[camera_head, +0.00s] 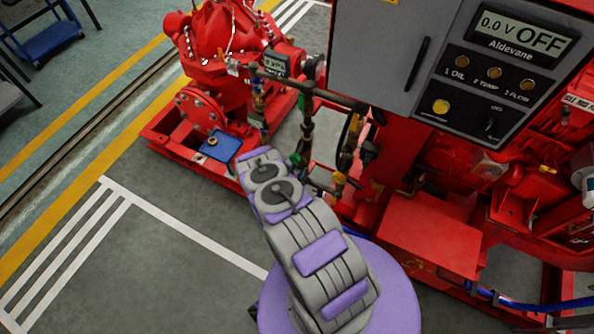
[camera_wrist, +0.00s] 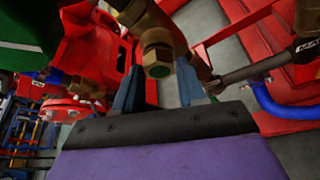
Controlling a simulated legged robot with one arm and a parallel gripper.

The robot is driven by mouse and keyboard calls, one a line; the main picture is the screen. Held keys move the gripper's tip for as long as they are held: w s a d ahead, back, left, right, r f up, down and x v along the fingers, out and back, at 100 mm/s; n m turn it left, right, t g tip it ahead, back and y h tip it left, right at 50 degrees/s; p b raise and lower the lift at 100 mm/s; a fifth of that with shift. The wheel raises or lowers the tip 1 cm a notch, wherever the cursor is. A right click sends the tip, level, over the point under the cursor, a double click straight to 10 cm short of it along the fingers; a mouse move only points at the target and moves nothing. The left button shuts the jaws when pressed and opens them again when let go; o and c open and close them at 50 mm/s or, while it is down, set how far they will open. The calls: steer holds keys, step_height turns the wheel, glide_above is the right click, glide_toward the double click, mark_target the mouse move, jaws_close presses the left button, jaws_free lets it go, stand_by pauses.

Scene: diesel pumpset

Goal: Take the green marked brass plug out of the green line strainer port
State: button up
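In the wrist view a brass hex plug (camera_wrist: 157,54) with a green mark on its near face sits at the end of a brass fitting, the strainer port (camera_wrist: 141,18). My gripper (camera_wrist: 160,70) is open, its two blue-grey fingers reaching forward to either side of and just below the plug. A gap shows between the fingers, and I cannot tell whether either touches the plug. In the head view my arm hides the gripper and the plug. Brass and green pipe fittings (camera_head: 305,128) show just beyond the arm.
A red pump (camera_head: 222,40) stands behind the pipework, with a blue tray (camera_head: 231,147) holding a brass ring on its base. A grey control panel (camera_head: 392,40) overhangs on the right.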

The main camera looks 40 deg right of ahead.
jaws_close()
steer(key=shift+w+r+n+g, duration=0.1)
steer(key=shift+w+n+g, duration=0.1)
steer(key=shift+n+g, duration=0.3)
steer(key=n+g+h, duration=0.1)
steer(key=n, duration=0.2)
steer(key=shift+g, duration=0.4)
steer(key=shift+c, duration=1.1)
jaws_free()
steer(key=shift+s, duration=0.1)
jaws_close()
